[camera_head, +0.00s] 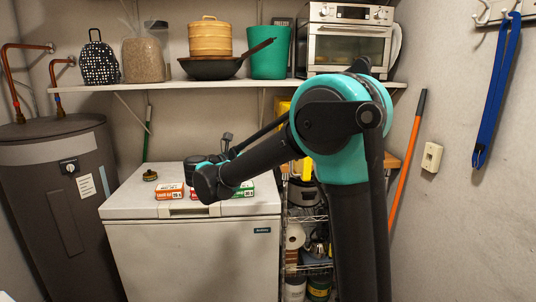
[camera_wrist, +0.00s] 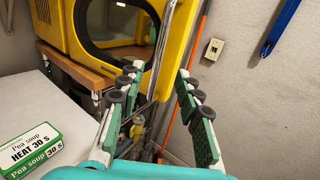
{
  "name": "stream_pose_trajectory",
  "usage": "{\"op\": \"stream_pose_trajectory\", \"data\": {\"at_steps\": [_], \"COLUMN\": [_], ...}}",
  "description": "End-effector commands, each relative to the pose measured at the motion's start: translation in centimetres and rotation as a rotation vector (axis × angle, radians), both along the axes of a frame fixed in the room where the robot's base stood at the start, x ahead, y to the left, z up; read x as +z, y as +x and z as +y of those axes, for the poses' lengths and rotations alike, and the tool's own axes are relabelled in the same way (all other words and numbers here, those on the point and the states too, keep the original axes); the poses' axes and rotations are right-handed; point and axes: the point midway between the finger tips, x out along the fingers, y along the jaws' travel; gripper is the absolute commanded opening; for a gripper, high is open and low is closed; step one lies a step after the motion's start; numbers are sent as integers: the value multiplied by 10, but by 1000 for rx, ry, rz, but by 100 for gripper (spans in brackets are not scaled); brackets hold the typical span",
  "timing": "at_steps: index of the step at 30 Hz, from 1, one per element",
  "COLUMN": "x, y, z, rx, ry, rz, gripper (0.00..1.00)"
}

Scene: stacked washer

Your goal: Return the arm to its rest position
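My arm (camera_head: 340,130) stands in front of the shelf in the head view. It rises on the right, bends at the teal joint, and its forearm reaches down and left over the white chest freezer (camera_head: 190,247). My gripper (camera_wrist: 158,78) shows in the wrist view with its two green-padded fingers spread apart and nothing between them. In the head view the fingers cannot be made out behind the forearm. Beyond the fingers is a yellow appliance (camera_wrist: 68,30) with a dark window; a yellow panel (camera_wrist: 174,45), which looks like its open door, stands just past the fingertips.
Soup boxes lie on the freezer, including a pea soup box (camera_wrist: 30,150) left of the gripper. A wire rack (camera_head: 308,218) stands right of the freezer. The shelf (camera_head: 180,87) holds a pan and a toaster oven (camera_head: 348,45). A wall bounds the right side.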

Motion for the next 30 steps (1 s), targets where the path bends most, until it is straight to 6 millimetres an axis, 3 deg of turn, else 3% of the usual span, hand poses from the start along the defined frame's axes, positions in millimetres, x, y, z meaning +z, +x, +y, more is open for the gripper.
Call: {"op": "stream_pose_trajectory", "data": {"at_steps": [5,8,15,19,22,25,30], "x": [6,22,65,69,57,34,-32], "y": [7,22,55,57,52,41,10], "z": [-5,-13,-17,-6,4,12,14], "rx": [36,120,406,537,627,712,855], "ry": [-36,-133,-596,-897,-1136,-1382,-1793], "rz": [5,20,129,224,314,421,630], "gripper": [35,35,35,35,35,35,35]}}
